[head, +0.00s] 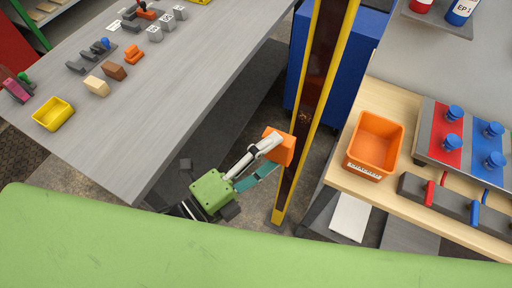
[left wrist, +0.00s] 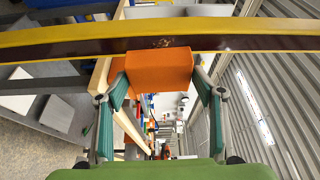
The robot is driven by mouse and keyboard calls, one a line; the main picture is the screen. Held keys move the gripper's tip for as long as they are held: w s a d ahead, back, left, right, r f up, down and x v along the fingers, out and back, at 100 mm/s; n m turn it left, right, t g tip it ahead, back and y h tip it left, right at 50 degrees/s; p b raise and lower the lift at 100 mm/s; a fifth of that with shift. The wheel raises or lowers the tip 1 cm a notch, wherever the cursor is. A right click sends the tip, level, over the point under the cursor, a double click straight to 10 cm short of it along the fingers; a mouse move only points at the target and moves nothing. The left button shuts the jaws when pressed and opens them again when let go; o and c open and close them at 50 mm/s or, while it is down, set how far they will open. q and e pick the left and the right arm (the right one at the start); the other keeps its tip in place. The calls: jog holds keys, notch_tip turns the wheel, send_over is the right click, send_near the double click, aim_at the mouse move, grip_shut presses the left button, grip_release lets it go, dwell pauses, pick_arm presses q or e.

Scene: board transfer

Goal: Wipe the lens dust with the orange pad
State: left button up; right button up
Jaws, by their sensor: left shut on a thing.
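My left gripper (head: 266,156) is shut on the orange pad (head: 280,147). In the left wrist view the pad (left wrist: 159,73) sits between the two teal fingers (left wrist: 160,92). The lens is a long dark strip (head: 322,65) between yellow rails, and it crosses the top of the left wrist view (left wrist: 90,46). A small patch of brownish dust (head: 304,118) lies on the dark strip, just beyond the pad; it also shows in the left wrist view (left wrist: 162,43). The pad is close to the near rail; I cannot tell whether it touches. My right gripper is not in view.
A grey table (head: 190,95) with small blocks and a yellow bin (head: 53,114) stands at left. At right, a wooden bench holds an orange bin (head: 375,145) and a red and blue panel (head: 450,140). A blue cabinet (head: 345,75) stands behind the strip.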

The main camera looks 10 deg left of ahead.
pick_arm(q)
jog(key=shift+x, duration=0.75)
jog(key=w, duration=0.2)
jog(key=shift+w+d, duration=0.25)
jog(key=shift+w, duration=0.05)
jog(key=shift+w+d+b, duration=0.25)
jog(key=shift+w+b, duration=0.1)
jog(key=shift+w, duration=0.45)
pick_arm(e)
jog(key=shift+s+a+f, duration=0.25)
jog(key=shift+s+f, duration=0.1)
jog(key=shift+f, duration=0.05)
pick_arm(q)
jog(key=shift+w, duration=0.2)
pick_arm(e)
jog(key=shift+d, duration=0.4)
pick_arm(q)
jog(key=shift+w+d, duration=0.3)
jog(key=shift+w, duration=0.5)
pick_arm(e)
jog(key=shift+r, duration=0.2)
